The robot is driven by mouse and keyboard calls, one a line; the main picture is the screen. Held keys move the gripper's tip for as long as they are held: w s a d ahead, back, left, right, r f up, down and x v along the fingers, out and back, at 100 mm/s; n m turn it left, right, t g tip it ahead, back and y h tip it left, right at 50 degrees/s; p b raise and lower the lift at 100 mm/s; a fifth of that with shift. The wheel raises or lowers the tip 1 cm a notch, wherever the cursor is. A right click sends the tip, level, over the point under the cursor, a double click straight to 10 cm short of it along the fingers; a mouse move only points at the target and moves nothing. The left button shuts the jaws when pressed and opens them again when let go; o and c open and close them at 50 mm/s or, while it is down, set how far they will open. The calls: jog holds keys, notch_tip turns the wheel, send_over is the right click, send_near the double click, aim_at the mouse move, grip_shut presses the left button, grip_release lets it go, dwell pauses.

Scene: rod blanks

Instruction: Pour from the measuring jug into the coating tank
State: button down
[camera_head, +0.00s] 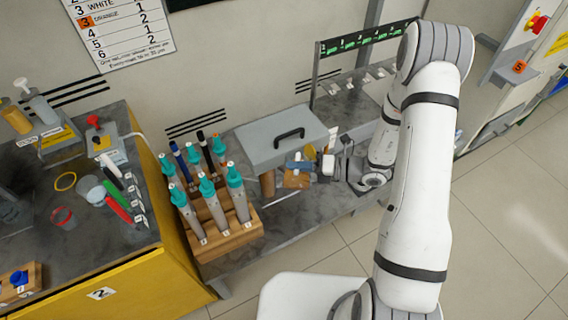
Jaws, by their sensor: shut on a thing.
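My gripper (340,163) is at the end of the white arm, over the back bench, pointing left. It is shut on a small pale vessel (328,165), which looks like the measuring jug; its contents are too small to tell.
A wooden rack (230,238) with several teal-topped tubes stands at the bench's front left. Small orange and blue items (297,175) lie between box and gripper. A yellow cabinet (165,285) with cups and pens is at left.

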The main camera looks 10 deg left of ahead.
jog(key=shift+w+r+m+p, duration=0.2)
jog(key=shift+w+m+p, duration=0.1)
jog(key=shift+p, duration=0.55)
dwell(3.4)
jog(key=shift+s+f+n+b, duration=0.4)
jog(key=shift+f+b, duration=0.25)
jog(key=shift+b, duration=0.4)
jog(key=shift+s+f+n+b, duration=0.2)
jog(key=shift+s+n+b, duration=0.1)
jog(key=shift+b, duration=0.25)
jog(key=shift+s, duration=0.25)
jog(key=shift+r+n, duration=0.15)
jog(key=shift+n, duration=0.15)
jog(key=shift+t, duration=0.3)
